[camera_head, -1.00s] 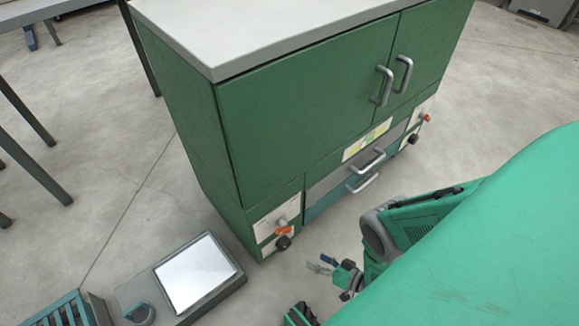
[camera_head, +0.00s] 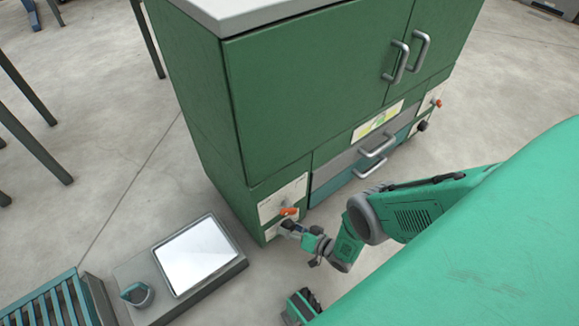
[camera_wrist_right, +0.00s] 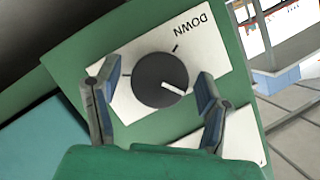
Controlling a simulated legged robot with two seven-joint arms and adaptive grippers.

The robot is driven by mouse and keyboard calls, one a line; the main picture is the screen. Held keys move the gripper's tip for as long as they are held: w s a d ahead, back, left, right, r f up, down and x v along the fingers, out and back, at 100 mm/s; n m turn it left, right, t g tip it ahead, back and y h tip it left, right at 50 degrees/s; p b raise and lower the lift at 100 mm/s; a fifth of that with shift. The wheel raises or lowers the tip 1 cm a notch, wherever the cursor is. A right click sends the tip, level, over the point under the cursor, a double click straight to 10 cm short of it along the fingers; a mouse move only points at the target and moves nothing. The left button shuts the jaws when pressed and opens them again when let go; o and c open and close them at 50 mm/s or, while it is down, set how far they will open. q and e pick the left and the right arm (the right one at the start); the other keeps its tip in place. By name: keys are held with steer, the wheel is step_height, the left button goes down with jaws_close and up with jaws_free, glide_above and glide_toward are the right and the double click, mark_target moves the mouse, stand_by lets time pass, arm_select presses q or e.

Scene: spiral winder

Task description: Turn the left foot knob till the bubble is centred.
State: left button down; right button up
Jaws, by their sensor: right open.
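The left foot knob (camera_wrist_right: 160,80) is a round black dial with a white pointer line, on a white plate marked DOWN, which appears upside down in the right wrist view. The pointer aims to the lower right there. My right gripper (camera_wrist_right: 157,84) is open, with one finger on each side of the knob; I cannot tell whether either touches it. In the head view my right gripper (camera_head: 294,230) is at the cabinet's lower left corner and largely covers the knob. An orange-tipped lever (camera_head: 289,211) sits just above it. I can make out no bubble.
The green cabinet (camera_head: 310,95) has two doors and drawers with metal handles. A similar orange lever and black knob (camera_head: 422,126) are at its right end. A grey box with a bright panel (camera_head: 198,255) and a slatted crate (camera_head: 50,305) stand on the floor at left.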

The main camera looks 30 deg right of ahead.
steer(key=shift+d, duration=0.1)
steer(key=c, duration=1.2)
steer(key=shift+o, duration=0.2)
steer(key=n+h, duration=0.2)
steer(key=n, duration=0.1)
steer(key=n+h, duration=0.2)
steer(key=n, duration=0.1)
steer(key=shift+h, duration=0.3)
steer(key=o, duration=1.2)
steer(key=shift+c, duration=0.2)
